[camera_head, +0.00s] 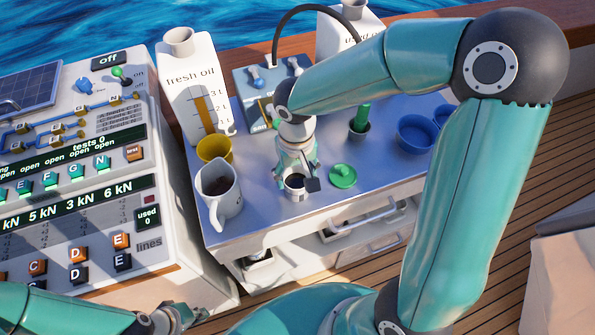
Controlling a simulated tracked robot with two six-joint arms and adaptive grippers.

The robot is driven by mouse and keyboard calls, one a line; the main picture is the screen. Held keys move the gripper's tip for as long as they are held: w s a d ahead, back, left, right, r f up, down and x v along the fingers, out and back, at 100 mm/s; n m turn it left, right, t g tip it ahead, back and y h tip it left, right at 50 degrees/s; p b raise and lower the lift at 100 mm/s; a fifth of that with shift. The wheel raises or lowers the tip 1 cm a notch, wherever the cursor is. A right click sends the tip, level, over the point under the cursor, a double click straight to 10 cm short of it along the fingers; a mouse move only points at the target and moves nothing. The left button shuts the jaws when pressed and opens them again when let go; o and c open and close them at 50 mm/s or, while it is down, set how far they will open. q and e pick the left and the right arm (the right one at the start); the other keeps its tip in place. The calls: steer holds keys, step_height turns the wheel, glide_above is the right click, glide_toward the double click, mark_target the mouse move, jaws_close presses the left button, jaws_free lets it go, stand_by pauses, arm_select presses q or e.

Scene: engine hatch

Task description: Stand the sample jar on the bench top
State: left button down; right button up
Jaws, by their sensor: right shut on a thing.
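The sample jar (296,190) is a small open-topped jar with a dark inside, at the front middle of the bench top (262,212). My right gripper (302,178) points down over the bench and is shut on the jar. The fingers hide part of it, and I cannot tell whether its base touches the bench top. A round green lid (342,176) with a knob lies just to the right. My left gripper (180,318) is low at the bottom left, away from the bench; its fingers are too small and cut off to judge.
A white jug (219,196) and yellow cup (214,149) stand left of the jar, before the fresh oil canister (193,85). A control panel (75,190) borders the bench left.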

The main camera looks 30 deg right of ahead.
steer(key=o, duration=1.4)
step_height(320, 180, up, 12)
steer(key=shift+r+p, duration=0.1)
steer(key=shift+p, duration=0.4)
